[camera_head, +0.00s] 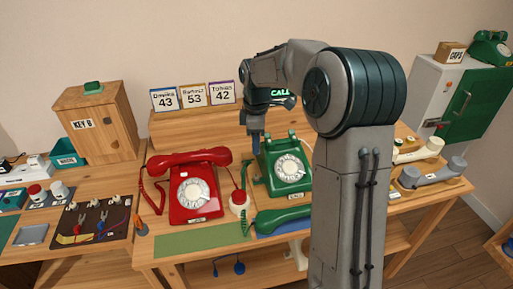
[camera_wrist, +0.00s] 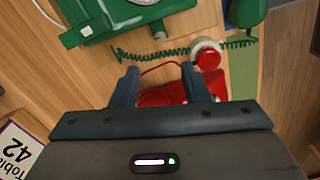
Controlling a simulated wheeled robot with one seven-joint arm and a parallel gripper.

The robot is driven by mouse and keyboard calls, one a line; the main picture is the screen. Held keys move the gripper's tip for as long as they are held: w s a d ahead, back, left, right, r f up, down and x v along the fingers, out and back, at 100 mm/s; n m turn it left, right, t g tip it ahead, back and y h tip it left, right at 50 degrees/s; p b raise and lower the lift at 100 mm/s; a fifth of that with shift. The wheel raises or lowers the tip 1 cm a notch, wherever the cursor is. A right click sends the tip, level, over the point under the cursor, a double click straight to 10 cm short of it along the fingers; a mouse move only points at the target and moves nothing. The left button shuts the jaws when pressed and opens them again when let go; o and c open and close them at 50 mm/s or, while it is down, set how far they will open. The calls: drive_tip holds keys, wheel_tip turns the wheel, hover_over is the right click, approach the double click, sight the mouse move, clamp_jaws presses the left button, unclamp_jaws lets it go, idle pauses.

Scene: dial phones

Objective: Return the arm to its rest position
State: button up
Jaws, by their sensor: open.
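My arm rises in front of the table in the head view and bends over it to the left. My gripper (camera_wrist: 160,84) is open and empty in the wrist view, pointing down with its two dark fingers apart. In the head view, the gripper (camera_head: 255,150) hangs by the left edge of the green dial phone (camera_head: 285,168). The green handset (camera_head: 282,219) lies off its phone at the table's front. The red dial phone (camera_head: 195,190) stands to the left with its handset (camera_head: 190,157) on top. A lit green CALL sign (camera_head: 280,93) is partly hidden behind my arm.
Number cards (camera_head: 193,97) for 43, 53 and 42 stand on the back shelf. A red-topped button (camera_head: 239,197) sits between the phones. A wooden KEY B cabinet (camera_head: 100,122) is at left, a grey cabinet (camera_head: 437,90) at right. Pale and grey handsets (camera_head: 433,172) lie right of my arm.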

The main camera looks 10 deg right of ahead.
idle(0.4)
drive_tip(key=s+r+m+t+p, duration=0.1)
drive_tip(key=s+r+m, duration=0.1)
drive_tip(key=s+m, duration=0.5)
drive_tip(key=s+r+m+t+p, duration=0.1)
drive_tip(key=s+m, duration=0.7)
drive_tip(key=s, duration=1.2)
drive_tip(key=shift+s+r+t+p, duration=0.2)
drive_tip(key=shift+r+t+p, duration=0.2)
drive_tip(key=shift+r, duration=0.5)
